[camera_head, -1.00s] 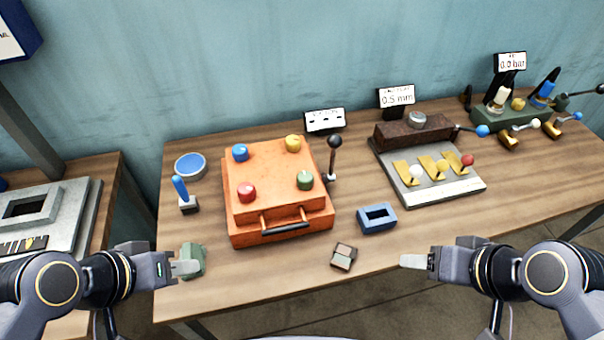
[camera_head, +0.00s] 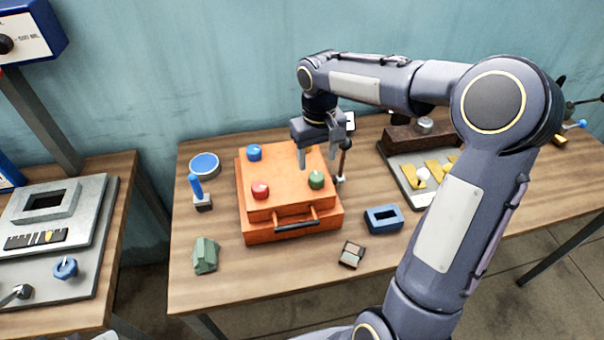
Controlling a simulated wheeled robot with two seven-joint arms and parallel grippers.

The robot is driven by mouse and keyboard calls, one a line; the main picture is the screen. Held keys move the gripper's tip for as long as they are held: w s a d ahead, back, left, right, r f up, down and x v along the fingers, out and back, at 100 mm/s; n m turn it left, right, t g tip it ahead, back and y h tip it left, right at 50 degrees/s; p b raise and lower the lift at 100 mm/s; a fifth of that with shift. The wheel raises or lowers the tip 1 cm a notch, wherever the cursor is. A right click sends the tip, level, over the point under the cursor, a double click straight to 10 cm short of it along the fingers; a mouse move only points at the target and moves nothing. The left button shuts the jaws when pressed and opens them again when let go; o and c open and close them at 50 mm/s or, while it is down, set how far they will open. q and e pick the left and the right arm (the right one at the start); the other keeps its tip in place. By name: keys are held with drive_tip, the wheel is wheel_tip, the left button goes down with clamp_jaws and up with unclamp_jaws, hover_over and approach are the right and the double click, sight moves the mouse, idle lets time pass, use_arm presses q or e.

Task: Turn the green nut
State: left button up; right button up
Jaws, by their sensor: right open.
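The green nut (camera_head: 316,180) sits on the near right corner of the orange box (camera_head: 285,172). My right gripper (camera_head: 318,153) points down over the right side of the box, open and empty. Its fingers are above and behind the green nut in the picture and look apart from it. The red nut (camera_head: 260,190) is at the near left corner and the blue nut (camera_head: 254,152) at the far left. The yellow nut at the far right is mostly hidden behind the gripper. My left gripper is out of view.
A black-knobbed lever (camera_head: 344,150) stands close at the box's right side. A blue hollow block (camera_head: 383,219), a small dark case (camera_head: 351,255) and a green block (camera_head: 205,255) lie on the table. My right arm hides much of the table's right side.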

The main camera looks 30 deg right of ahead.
sight(317, 176)
wheel_tip(317, 176, down, 7)
drive_tip(key=shift+r+p, duration=0.2)
drive_tip(key=shift+p, duration=0.15)
drive_tip(key=c, duration=1)
